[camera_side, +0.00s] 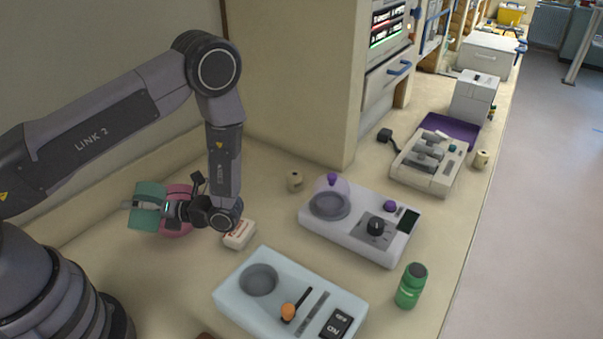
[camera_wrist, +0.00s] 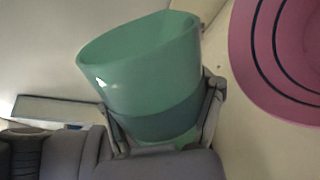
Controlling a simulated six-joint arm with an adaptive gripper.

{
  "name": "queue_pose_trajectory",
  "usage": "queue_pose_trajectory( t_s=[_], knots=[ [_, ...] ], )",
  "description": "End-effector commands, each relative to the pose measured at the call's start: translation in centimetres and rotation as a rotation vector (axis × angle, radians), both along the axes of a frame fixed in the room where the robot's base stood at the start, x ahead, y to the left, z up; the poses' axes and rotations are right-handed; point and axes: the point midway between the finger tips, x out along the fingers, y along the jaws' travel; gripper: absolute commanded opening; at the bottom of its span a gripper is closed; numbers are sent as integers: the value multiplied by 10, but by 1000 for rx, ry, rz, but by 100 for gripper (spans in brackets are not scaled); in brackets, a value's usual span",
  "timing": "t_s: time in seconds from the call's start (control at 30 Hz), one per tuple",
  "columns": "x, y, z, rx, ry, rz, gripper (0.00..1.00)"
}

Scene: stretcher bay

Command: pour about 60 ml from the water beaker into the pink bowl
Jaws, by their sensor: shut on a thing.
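The water beaker, a green translucent vessel (camera_side: 148,206), is held by my gripper (camera_side: 174,211) above the bench at the left in the side view. In the wrist view the beaker (camera_wrist: 140,65) fills the middle, its open rim uppermost, with a darker band low in it that looks like water. My gripper's fingers (camera_wrist: 162,122) are shut on its lower sides. The pink bowl (camera_side: 181,190) is just beside the beaker in the side view, partly hidden by the beaker and gripper. In the wrist view the bowl (camera_wrist: 262,60) is at the right edge, with dark rings, apart from the beaker.
A small white box with red lettering (camera_side: 239,235) lies near my wrist.

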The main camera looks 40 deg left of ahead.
Motion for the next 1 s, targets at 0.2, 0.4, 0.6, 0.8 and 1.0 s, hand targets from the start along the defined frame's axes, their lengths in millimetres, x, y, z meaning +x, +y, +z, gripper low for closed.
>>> queue_pose_trajectory(
  t_s=[0.2, 0.4, 0.6, 0.8, 1.0],
  knots=[
    [0, 0, 0, -31, 50, 1, 21],
    [2, 2, 0, -38, 62, -1, 21],
    [2, 2, -1, -43, 70, -1, 21],
    [2, 2, -1, -50, 82, 0, 21],
    [3, 2, -2, -57, 94, -1, 21]
  ],
)
